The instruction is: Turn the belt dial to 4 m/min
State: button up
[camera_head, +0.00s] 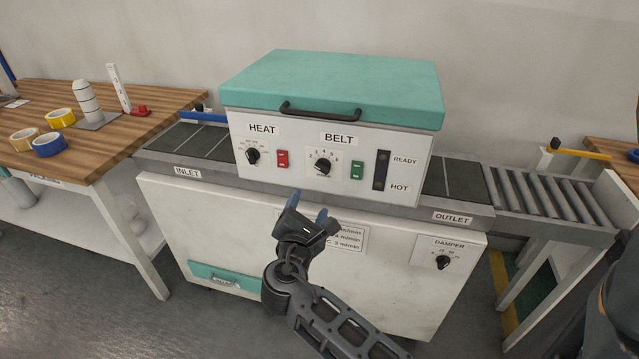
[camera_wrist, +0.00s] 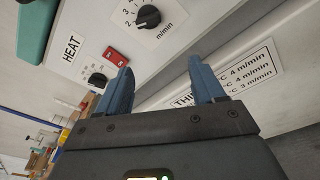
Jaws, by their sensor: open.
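The belt dial (camera_head: 323,166) is a black knob on a white scale plate under the BELT label, on the white front of the teal-lidded machine (camera_head: 225,150). In the wrist view the belt dial (camera_wrist: 148,16) shows at the top, with scale numbers and "m/min" beside it. My gripper (camera_head: 307,207) is open and empty, below the dial and apart from it. In the wrist view its two blue fingers (camera_wrist: 157,90) stand apart with nothing between them.
The heat dial (camera_head: 253,156) and red switch (camera_head: 283,159) sit left of the belt dial; a green switch (camera_head: 357,170) sits right. A handle (camera_head: 320,111) juts out above. A printed notice (camera_head: 349,238) is behind my gripper. A wooden table (camera_head: 110,150) with tape rolls stands left.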

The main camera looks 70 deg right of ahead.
aim_at(322, 169)
jog(key=shift+g+h, duration=0.7)
jog(key=shift+h, duration=0.1)
jog(key=d+r, duration=0.1)
jog(key=d, duration=0.2)
jog(key=d+r, duration=0.1)
jog(key=d, duration=0.5)
jog(key=shift+w+d+r+p, duration=0.35)
jog(key=shift+r+p, duration=0.05)
jog(key=c, duration=1.1)
